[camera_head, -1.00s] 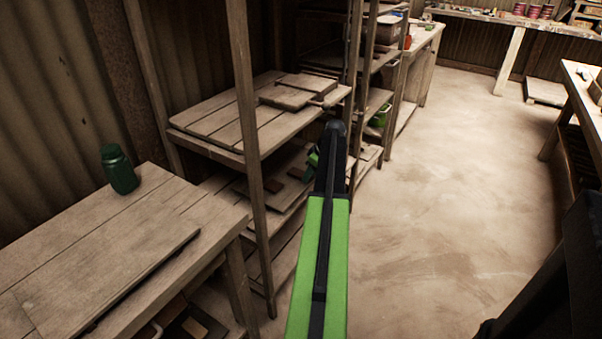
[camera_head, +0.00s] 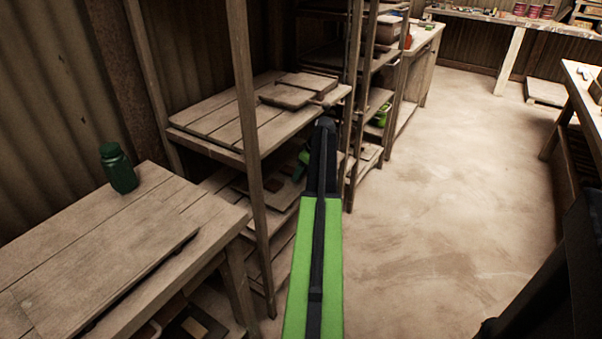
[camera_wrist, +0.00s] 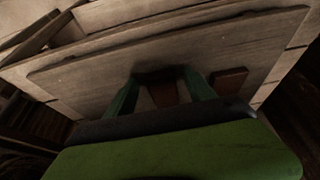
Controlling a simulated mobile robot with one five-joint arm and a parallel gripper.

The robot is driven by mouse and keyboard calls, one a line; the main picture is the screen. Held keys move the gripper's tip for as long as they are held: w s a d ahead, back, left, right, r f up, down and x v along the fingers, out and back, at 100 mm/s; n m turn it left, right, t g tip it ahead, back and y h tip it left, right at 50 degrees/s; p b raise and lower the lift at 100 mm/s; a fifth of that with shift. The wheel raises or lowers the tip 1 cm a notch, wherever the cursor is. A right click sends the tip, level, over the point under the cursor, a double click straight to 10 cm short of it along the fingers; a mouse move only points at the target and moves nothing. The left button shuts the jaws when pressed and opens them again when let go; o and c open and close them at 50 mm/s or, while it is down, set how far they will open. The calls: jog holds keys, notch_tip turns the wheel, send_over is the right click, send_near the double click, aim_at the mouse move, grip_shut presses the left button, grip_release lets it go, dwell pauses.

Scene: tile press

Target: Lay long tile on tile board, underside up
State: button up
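A flat wooden board (camera_wrist: 85,80), which looks like the tile board, lies on the lower shelf; in the head view it (camera_head: 245,190) is partly hidden. A reddish-brown tile (camera_wrist: 230,82) lies on it, right of my gripper. Another brown piece (camera_wrist: 163,95) shows between my fingers; I cannot tell which is the long tile, or which face is up. In the head view a dark tile (camera_head: 272,185) lies on this board. My gripper (camera_wrist: 162,78) has its green fingers spread apart, close over the board. In the head view my gripper (camera_head: 303,162) is partly hidden by my arm.
The upper shelf (camera_head: 215,120) above the board carries two small boards (camera_head: 287,96). A shelf post (camera_head: 247,110) stands left of my arm. A wooden table (camera_head: 100,235) with a green jar (camera_head: 118,168) is at left.

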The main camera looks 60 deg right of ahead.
jog(key=shift+r+p, duration=0.35)
jog(key=shift+s+r+p, duration=0.2)
jog(key=shift+r+p, duration=0.45)
jog(key=s, duration=1.2)
jog(key=shift+f+b, duration=0.3)
